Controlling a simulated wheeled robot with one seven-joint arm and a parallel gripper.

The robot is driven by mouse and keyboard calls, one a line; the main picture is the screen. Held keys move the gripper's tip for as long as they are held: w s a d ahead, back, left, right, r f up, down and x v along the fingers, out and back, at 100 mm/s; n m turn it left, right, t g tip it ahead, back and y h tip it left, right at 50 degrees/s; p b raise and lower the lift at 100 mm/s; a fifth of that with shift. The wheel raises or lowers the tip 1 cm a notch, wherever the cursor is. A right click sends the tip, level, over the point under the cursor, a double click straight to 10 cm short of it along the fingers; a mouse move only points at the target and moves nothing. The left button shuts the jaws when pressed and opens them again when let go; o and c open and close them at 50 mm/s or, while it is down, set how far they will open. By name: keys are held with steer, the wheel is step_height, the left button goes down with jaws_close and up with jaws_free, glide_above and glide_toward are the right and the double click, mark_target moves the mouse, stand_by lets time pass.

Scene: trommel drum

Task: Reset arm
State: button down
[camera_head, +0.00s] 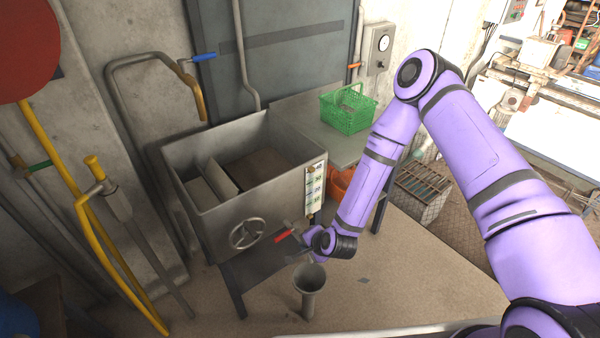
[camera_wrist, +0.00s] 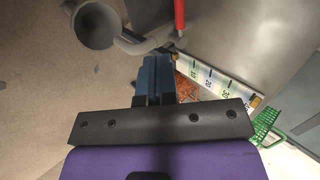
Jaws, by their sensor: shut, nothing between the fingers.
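My gripper (camera_wrist: 156,66) shows in the wrist view as two dark bluish fingers close together, shut and empty. In the head view my purple arm reaches down to the front right corner of the metal tank (camera_head: 245,208), and the gripper end is small and partly hidden there. A red handle (camera_head: 284,236) on the tank's outlet is beside the gripper. It also shows in the wrist view (camera_wrist: 180,14), beyond the fingertips and apart from them. A grey funnel-topped pipe (camera_head: 309,279) stands on the floor just below; its open mouth (camera_wrist: 97,23) is at the wrist view's upper left.
A level scale (camera_head: 315,190) and a handwheel (camera_head: 247,233) are on the tank's front. A green basket (camera_head: 348,108) sits on the side table behind my arm. Yellow-handled pipes (camera_head: 95,235) stand at left. The floor in front (camera_head: 400,270) is clear.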

steer(key=w+d+r+n+h, duration=0.15)
steer(key=d+r, duration=0.25)
steer(key=r, duration=0.5)
steer(key=w+d+r+n, duration=0.3)
steer(key=r, duration=0.7)
steer(key=w+d+r+n+h, duration=0.15)
steer(key=d+r, duration=0.25)
steer(key=r, duration=0.5)
steer(key=s+d+r+n+h, duration=0.1)
steer(key=s+d+r, duration=0.2)
steer(key=r, duration=0.4)
steer(key=s+d+r+n, duration=0.1)
steer(key=s+d+r, duration=0.2)
steer(key=r, duration=0.4)
steer(key=s+d+r, duration=0.2)
steer(key=s+r, duration=0.3)
steer(key=s, duration=0.3)
steer(key=s+d+r+n, duration=0.1)
steer(key=s+d+r, duration=0.2)
steer(key=s+r, duration=0.2)
steer(key=s+d+r+n+g+h, duration=0.1)
steer(key=s+d+r, duration=0.2)
steer(key=s, duration=0.7)
steer(key=shift+d+v, duration=0.25)
steer(key=shift+v, duration=0.8)
